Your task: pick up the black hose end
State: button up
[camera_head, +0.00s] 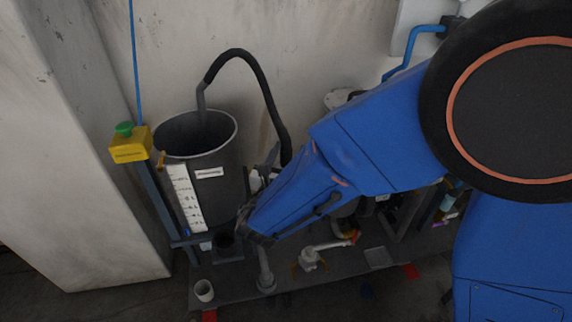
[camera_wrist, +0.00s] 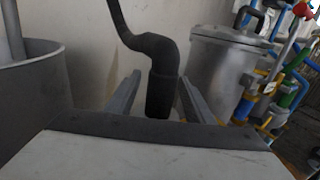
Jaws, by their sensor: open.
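The black hose (camera_head: 262,83) arches out of the grey bucket and comes down to the right, behind my arm, in the head view. In the wrist view its thicker black end (camera_wrist: 160,92) hangs down after a bend. My gripper (camera_wrist: 161,79) is open, with one finger on each side of the hose end. I cannot tell whether either finger touches it. In the head view my gripper is mostly hidden by my blue arm.
The grey bucket (camera_head: 223,184) with a white scale stands left of my arm; its rim shows in the wrist view (camera_wrist: 38,72). A lidded metal pot (camera_wrist: 218,68) and coloured pipes stand right of the hose end. A pale wall (camera_head: 290,45) is behind.

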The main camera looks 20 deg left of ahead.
jog(key=shift+w, duration=0.65)
grip_shut()
jog(key=shift+a, duration=0.1)
notch_tip(320, 180, up, 17)
jog(key=shift+f, duration=0.2)
dwell(1.1)
jog(key=shift+s, duration=0.1)
